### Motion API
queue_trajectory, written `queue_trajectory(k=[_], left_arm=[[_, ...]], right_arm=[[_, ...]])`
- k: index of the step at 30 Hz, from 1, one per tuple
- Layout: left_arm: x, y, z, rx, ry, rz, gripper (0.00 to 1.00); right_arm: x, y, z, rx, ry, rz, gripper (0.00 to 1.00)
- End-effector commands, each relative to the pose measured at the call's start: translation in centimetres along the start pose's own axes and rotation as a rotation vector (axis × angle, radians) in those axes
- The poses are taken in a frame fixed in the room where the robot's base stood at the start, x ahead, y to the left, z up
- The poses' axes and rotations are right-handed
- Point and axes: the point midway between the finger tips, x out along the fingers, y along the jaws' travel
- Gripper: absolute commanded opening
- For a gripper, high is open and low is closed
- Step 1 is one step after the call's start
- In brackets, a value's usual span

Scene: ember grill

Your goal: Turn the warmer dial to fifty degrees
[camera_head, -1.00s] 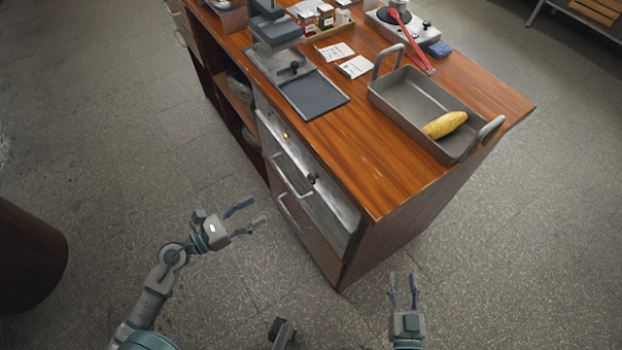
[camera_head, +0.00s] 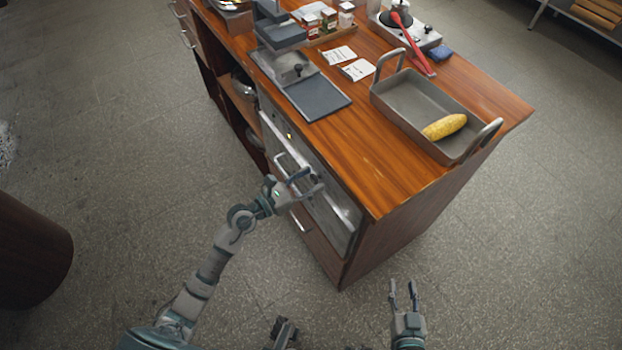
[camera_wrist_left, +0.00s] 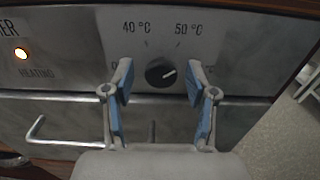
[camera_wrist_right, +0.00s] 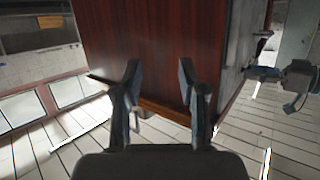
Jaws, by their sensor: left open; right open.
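The warmer dial (camera_wrist_left: 160,72) is a dark round knob on the steel front panel (camera_wrist_left: 75,30). Its pale pointer line slants right and slightly up, lower than the 50 °C label (camera_wrist_left: 188,29). The 40 °C label (camera_wrist_left: 136,27) is above left. Other labels are partly hidden behind my fingers. My left gripper (camera_head: 313,180) is open in front of the panel, its fingers on either side of the dial in the left wrist view, with no visible grip on it; the dial is hidden in the head view. My right gripper (camera_head: 403,285) is open and empty, low in front of the counter's end.
An amber heating lamp (camera_wrist_left: 21,53) is lit on the panel. A bar handle (camera_wrist_left: 75,143) runs below. On the wooden counter (camera_head: 375,165) are a grey pan (camera_head: 400,92) holding a yellow item (camera_head: 445,126), and a press (camera_head: 285,65). The floor in front is clear.

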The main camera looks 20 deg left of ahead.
Motion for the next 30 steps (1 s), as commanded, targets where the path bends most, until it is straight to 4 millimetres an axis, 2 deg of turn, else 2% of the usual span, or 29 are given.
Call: queue_trajectory(k=[10, 11, 17, 18, 23, 26, 30], left_arm=[[0.5, -0.1, 0.0, -0.001, 0.000, -0.001, 0.57], [0.5, -0.1, 0.0, -0.001, 0.000, -0.001, 0.52], [0.5, 0.0, 0.0, -0.001, 0.000, 0.000, 0.02], [0.5, 0.0, 0.0, -0.001, 0.000, 0.000, 0.00], [0.5, 0.0, 0.2, -0.013, -0.001, 0.000, 0.00], [0.5, 0.0, 0.5, -0.049, -0.002, 0.000, 0.00], [0.5, 0.1, 0.6, -0.125, -0.002, 0.002, 0.00]], right_arm=[[0.1, 0.0, 0.0, 0.001, 0.002, 0.000, 0.41], [0.1, 0.0, 0.0, 0.001, 0.002, 0.000, 0.41], [0.1, 0.0, 0.0, 0.002, 0.002, 0.000, 0.41], [0.1, 0.0, 0.0, 0.002, 0.002, 0.000, 0.41], [0.0, 0.0, 0.1, 0.000, -0.021, 0.000, 0.41], [-0.8, 0.3, 1.5, -0.004, -0.124, 0.007, 0.41], [-2.5, 0.9, 4.3, -0.007, -0.325, 0.022, 0.41]])
